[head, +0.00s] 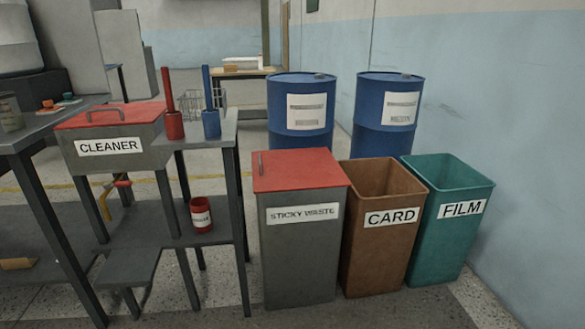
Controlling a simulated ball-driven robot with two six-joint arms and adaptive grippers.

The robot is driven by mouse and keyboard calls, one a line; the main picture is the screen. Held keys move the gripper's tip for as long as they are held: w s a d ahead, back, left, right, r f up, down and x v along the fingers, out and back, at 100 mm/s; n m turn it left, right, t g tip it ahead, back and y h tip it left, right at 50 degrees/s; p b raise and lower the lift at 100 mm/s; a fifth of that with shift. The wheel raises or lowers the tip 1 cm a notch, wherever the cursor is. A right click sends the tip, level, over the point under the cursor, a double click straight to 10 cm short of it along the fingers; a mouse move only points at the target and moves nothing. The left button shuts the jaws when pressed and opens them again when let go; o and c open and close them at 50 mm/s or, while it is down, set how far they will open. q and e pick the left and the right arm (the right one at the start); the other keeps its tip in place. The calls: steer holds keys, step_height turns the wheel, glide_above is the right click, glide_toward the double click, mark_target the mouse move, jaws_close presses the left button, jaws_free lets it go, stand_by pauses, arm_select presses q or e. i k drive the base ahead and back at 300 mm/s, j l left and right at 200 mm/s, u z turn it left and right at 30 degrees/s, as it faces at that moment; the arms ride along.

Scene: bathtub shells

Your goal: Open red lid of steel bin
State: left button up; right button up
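A grey steel bin (300,260) labelled "STICKY WASTE" stands on the floor right of the table, in the middle of the head view. Its flat red lid (302,172) lies shut on top, and the inside is hidden. A small dark handle (261,164) stands up near the lid's left edge. A second grey box (120,155), labelled "CLEANER", also has a shut red lid (108,115) with a grey handle; it sits at the table on the left. Neither of my grippers is in view.
An open brown CARD bin (378,245) and an open teal FILM bin (445,235) stand close right of the steel bin. Two blue drums (300,110) (388,112) stand behind. The table leg (240,230) is close left. Floor in front is clear.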

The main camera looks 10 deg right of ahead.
mark_target(291, 169)
steer(key=i+j, duration=0.15)
steer(key=i, duration=0.25)
steer(key=i+j, duration=0.1)
steer(key=i, duration=0.3)
steer(key=i+j, duration=0.15)
steer(key=i, duration=0.25)
steer(key=j+u, duration=0.05)
